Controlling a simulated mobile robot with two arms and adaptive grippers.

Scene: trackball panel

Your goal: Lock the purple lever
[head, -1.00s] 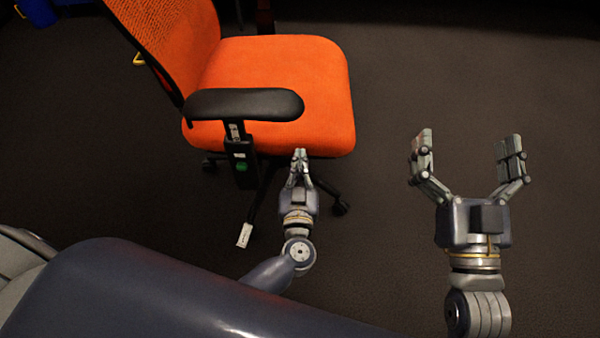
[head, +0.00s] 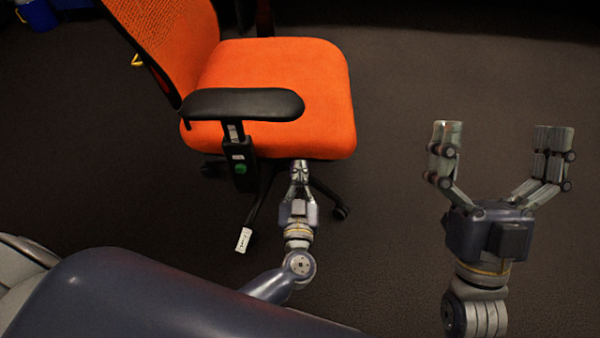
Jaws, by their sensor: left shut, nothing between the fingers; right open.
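No purple lever shows in the head view. My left gripper (head: 299,166) is shut and empty, in front of the near edge of an orange chair's seat (head: 285,85). I cannot tell whether it touches the chair. My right gripper (head: 502,137) is open and empty, over bare floor to the right of the chair.
The orange office chair has a black armrest (head: 243,104) with a green button (head: 240,169) on its post. A blue object (head: 38,14) stands at the top left. The dark floor (head: 420,75) right of the chair is clear.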

